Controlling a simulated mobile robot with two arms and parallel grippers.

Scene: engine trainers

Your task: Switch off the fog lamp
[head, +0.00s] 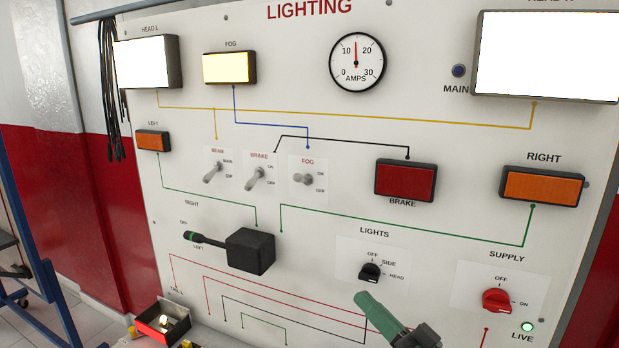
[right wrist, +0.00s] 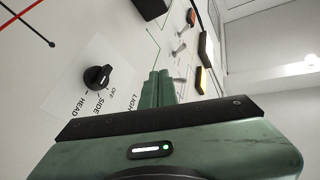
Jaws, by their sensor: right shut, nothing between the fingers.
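The fog lamp (head: 229,68) at the upper left of the panel glows pale yellow. Its toggle switch, labelled FOG (head: 303,180), sits right of the BRAKE toggle (head: 258,178); its lever sticks out to the left, and I cannot tell whether it is at ON or OFF. My right gripper (head: 362,298) is shut and empty, below and right of the fog toggle and just below the LIGHTS knob (head: 371,271), apart from the toggle. In the right wrist view the shut fingers (right wrist: 157,84) point toward the toggles, partly hiding the nearest one. My left gripper is not in view.
The BEAM toggle (head: 213,173) is left of the brake one. A black box with a stalk lever (head: 250,251) projects below the toggles. The red SUPPLY knob (head: 497,301) is at lower right, near a lit green LIVE lamp (head: 527,327). Both headlamps glow white.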

